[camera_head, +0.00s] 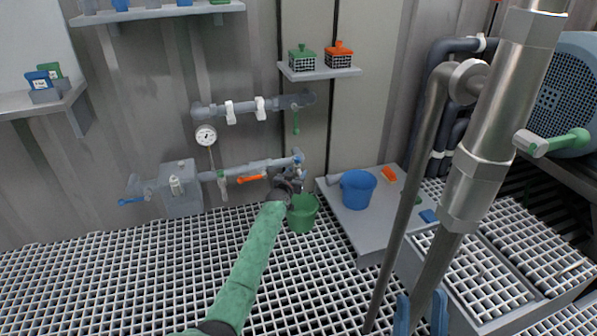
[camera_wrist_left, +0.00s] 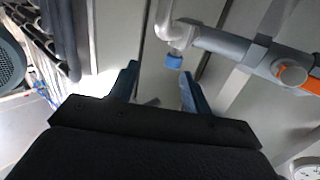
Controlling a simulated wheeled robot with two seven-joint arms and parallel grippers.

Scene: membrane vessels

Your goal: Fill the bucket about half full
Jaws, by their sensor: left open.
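A green bucket (camera_head: 302,214) stands on the grating below the end of the lower wall pipe (camera_head: 255,167). A blue bucket (camera_head: 358,192) stands on a grey platform to its right. The water level in both cannot be told. My left gripper (camera_head: 289,183) is by the pipe's end, above the green bucket. In the left wrist view its blue fingers (camera_wrist_left: 160,88) are apart, with a blue-tipped pipe outlet (camera_wrist_left: 173,62) showing between and beyond them. An orange valve lever (camera_head: 250,179) also shows there (camera_wrist_left: 292,76).
The large steel pole (camera_head: 480,130) and a thin bent pipe (camera_head: 402,200) cross the right side of the head view. The grey platform (camera_head: 345,222) holds an orange item (camera_head: 388,174). A gauge (camera_head: 206,135) hangs on the wall. The grating at left is clear.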

